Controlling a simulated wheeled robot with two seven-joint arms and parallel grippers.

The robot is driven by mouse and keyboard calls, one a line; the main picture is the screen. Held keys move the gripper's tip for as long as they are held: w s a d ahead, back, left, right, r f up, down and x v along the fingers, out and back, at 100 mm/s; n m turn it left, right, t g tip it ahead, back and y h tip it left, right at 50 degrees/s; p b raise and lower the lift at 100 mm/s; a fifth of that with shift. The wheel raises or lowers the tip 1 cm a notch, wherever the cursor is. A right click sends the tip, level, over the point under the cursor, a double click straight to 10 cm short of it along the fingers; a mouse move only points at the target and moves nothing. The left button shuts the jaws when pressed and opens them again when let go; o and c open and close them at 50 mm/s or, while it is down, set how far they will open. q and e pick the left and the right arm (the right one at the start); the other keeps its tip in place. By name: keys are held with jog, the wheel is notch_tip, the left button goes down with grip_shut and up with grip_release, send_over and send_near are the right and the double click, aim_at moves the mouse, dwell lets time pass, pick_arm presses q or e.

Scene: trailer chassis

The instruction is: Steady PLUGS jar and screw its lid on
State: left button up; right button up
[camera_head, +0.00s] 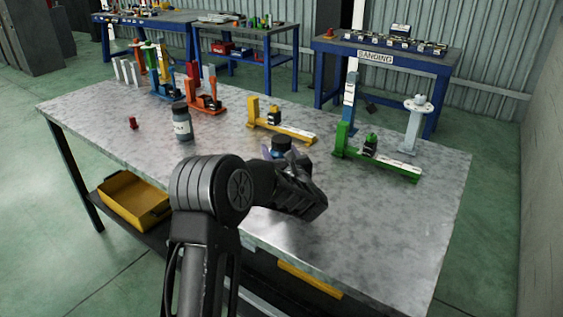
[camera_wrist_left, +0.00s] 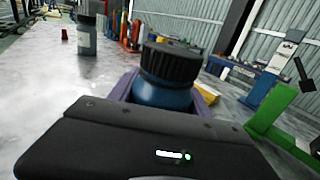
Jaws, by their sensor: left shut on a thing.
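My left gripper (camera_head: 281,154) is over the near middle of the metal workbench. In the left wrist view its purple fingers sit on both sides of a dark blue jar (camera_wrist_left: 160,95), shut on it. A ribbed black lid (camera_wrist_left: 172,62) sits on top of this jar; I cannot tell whether it is tight. Its label is hidden. A second grey jar (camera_head: 182,127) with a black top and a white label stands upright to the left, apart from the gripper. It also shows in the left wrist view (camera_wrist_left: 86,38). Its label is unreadable. My right gripper is out of view.
A small red piece (camera_head: 132,123) lies at the left. Orange (camera_head: 208,104), yellow (camera_head: 290,131) and green (camera_head: 385,168) stands line the back and right. A yellow bin (camera_head: 132,200) is on the lower shelf. The bench's front right is clear.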

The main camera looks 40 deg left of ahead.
pick_arm(q)
jog(key=c, duration=0.6)
notch_tip(320, 180, up, 10)
jog(key=shift+r+b, duration=0.1)
jog(key=shift+b, duration=0.3)
jog(key=shift+c, duration=0.2)
jog(key=o, duration=1.1)
grip_shut()
